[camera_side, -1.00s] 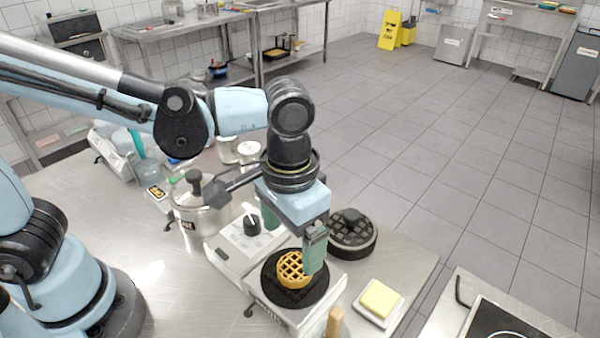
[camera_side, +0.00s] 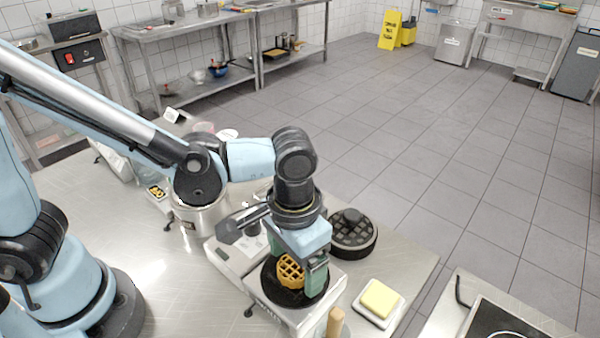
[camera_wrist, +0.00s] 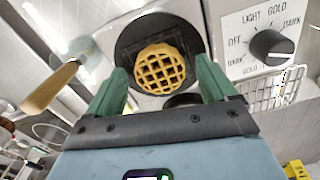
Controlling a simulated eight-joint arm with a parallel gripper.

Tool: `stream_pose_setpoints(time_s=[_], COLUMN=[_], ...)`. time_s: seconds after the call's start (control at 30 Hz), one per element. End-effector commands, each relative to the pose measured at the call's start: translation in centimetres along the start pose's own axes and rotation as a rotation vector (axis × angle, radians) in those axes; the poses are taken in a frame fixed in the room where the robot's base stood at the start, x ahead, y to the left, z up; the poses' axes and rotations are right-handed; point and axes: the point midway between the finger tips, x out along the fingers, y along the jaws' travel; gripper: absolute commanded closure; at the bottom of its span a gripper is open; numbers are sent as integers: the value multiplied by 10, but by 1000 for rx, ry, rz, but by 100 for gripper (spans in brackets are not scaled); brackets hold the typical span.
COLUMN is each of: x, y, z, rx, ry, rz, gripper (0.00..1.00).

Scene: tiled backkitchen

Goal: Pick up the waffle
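The waffle (camera_side: 290,270) is round and golden with a grid pattern. It sits on the dark round plate of the waffle maker (camera_side: 334,281) and also shows in the wrist view (camera_wrist: 160,69). My gripper (camera_side: 294,280) points down over it. In the wrist view its two green fingers (camera_wrist: 164,80) stand apart, one on each side of the waffle, with gaps visible, so it is open and empty. In the side view the near finger overlaps the right edge of the waffle. I cannot tell exactly how far the fingertips are above the plate.
The waffle maker's dark lid (camera_side: 352,232) lies open behind the plate. A dial (camera_wrist: 271,46) is beside the plate. A wooden handle (camera_side: 335,322) is near the front. A yellow block on a white dish (camera_side: 380,300) is to the right. A metal pot (camera_side: 199,222) stands to the left.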

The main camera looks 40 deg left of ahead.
Motion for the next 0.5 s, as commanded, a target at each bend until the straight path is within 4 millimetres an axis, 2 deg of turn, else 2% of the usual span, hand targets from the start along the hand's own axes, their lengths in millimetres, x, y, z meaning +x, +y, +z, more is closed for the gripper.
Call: stream_pose_setpoints(time_s=[0.03,0.07,0.33,0.5], x=[0,0,0,0], y=[0,0,0,0], z=[0,0,0,0], rx=[0,0,0,0], ry=[0,0,0,0], rz=[0,0,0,0], gripper=[24,28,70,71])
